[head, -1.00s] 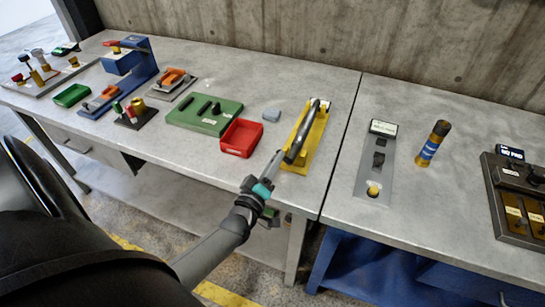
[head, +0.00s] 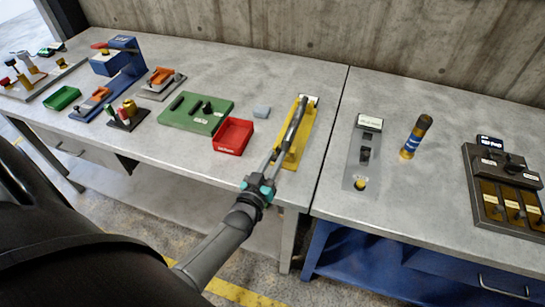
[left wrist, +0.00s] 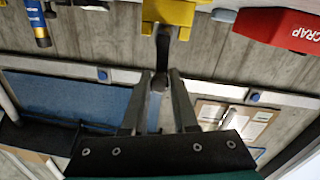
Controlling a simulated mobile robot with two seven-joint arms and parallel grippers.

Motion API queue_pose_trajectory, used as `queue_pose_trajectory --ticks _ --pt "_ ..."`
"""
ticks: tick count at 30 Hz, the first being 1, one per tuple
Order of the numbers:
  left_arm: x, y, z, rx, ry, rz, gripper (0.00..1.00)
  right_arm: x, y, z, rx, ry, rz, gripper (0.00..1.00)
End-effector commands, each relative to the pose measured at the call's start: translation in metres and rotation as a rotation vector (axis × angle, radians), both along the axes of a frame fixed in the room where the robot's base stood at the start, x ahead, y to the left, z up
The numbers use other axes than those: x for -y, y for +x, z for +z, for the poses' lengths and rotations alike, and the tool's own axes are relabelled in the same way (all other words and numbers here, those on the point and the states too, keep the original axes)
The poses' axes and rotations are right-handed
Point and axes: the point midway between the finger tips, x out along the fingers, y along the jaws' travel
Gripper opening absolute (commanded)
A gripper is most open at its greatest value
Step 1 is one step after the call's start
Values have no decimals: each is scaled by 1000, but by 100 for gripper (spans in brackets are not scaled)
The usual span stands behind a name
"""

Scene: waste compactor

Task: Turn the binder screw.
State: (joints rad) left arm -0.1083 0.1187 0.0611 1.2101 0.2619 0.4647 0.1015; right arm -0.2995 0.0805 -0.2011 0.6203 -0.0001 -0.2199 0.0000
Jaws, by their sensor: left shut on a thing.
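A yellow device (head: 303,135) with a long dark lever lies near the right end of the left bench. Its yellow block shows at the top of the left wrist view (left wrist: 168,13). A dark handle (left wrist: 163,45) sticks out from that block toward my gripper. My left gripper (head: 274,160) is at the near end of the yellow device. In the left wrist view its fingers (left wrist: 159,82) are closed around the rounded end of the dark handle. No part labelled as a binder screw can be read. My right gripper is not in view.
A red scrap tray (head: 233,136) is just left of the yellow device, with a green fixture (head: 195,113) and small grey block (head: 262,111) nearby. A grey switch panel (head: 363,152) and a blue-yellow cylinder (head: 416,136) stand on the right bench. The bench's front edge is below my gripper.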

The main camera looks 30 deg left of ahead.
Motion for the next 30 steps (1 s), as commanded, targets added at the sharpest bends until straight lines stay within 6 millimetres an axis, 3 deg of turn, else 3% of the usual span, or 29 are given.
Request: queue_pose_trajectory --ticks 16,17,18,24,30 --pt "3 1 1 -3 21 -4 0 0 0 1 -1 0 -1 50" --pt "3 1 1 -2 20 -4 30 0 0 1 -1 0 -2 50" --pt "3 1 1 -2 20 -4 35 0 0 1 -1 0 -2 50" --pt "2 1 0 -4 21 -2 56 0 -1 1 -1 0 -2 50" --pt "2 0 0 -5 20 -1 56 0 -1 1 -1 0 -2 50"
